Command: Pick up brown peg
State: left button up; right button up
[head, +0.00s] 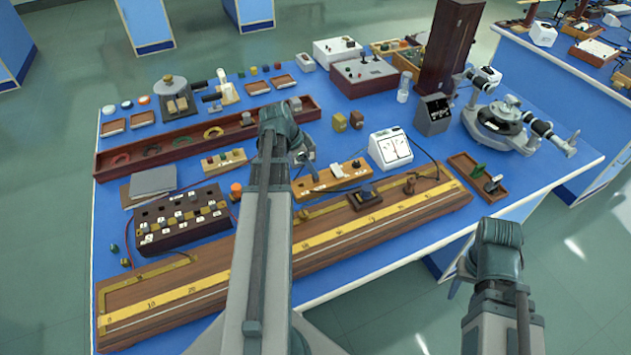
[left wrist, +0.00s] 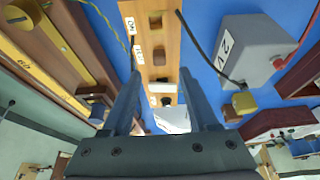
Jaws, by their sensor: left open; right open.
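A small brown peg (left wrist: 159,56) shows in the left wrist view on a light wooden strip (left wrist: 175,35), ahead of my left gripper and in line with the gap between its fingers. In the head view the left gripper (head: 304,160) is above the strip's left end, partly hidden by my arm. My right arm is at lower right; its fingers are not visible.
A white meter (head: 390,149) stands right of the strip. A long wooden board with a yellow scale (head: 345,220) lies in front. A dark plug box (head: 183,220) is at left. Two small brown and yellow blocks (head: 356,120) stand behind. Thin wires cross near the strip.

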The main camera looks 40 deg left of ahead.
pick_arm(q)
jog(key=b+x, duration=0.4)
jog(key=shift+s+a+f, duration=0.1)
jog(key=shift+s+f, duration=0.1)
jog(key=shift+f, duration=0.1)
jog(key=shift+w+f, duration=0.15)
jog(key=shift+f, duration=0.15)
jog(key=shift+r, duration=0.1)
grip_shut()
